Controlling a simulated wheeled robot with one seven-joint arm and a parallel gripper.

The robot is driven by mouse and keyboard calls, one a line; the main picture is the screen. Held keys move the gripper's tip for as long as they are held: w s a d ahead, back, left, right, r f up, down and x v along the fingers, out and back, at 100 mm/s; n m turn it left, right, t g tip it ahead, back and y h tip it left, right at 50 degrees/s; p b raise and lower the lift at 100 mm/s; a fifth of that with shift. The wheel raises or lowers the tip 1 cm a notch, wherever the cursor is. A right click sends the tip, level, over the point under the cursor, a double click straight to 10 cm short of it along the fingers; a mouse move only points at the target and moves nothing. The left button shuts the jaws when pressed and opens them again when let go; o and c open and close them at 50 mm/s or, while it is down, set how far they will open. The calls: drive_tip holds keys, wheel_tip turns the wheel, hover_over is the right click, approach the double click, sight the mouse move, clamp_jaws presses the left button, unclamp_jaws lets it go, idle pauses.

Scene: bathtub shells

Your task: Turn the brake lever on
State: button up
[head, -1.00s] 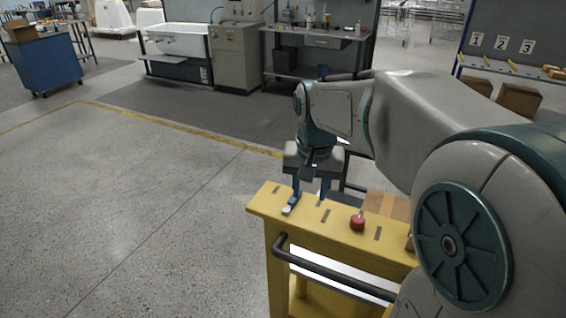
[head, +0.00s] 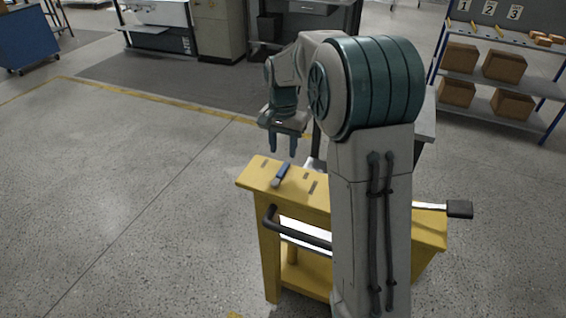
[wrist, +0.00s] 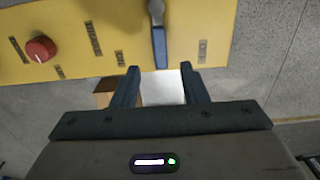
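A yellow cart (head: 262,182) stands in front of me with slots in its top. A lever with a blue handle (head: 282,174) lies on that top near its left end. In the wrist view the blue lever (wrist: 159,46) has a silver end and shows just beyond my fingers. My gripper (head: 283,148) is above and behind the cart top, fingers pointing down, open and empty. In the wrist view the gripper (wrist: 160,70) shows a clear gap between its fingertips, apart from the lever. I cannot tell for sure which part is the brake lever.
A red knob (wrist: 40,49) sits on the cart top, hidden by my arm in the head view. A bar with a black end (head: 459,209) sticks out to the right. A black handrail (head: 300,235) runs along the front. A shelf with boxes (head: 505,65) stands back right. Left floor is clear.

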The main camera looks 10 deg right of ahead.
sight(283, 169)
wheel_tip(283, 169, down, 6)
drive_tip(key=shift+f, duration=0.2)
clamp_jaws()
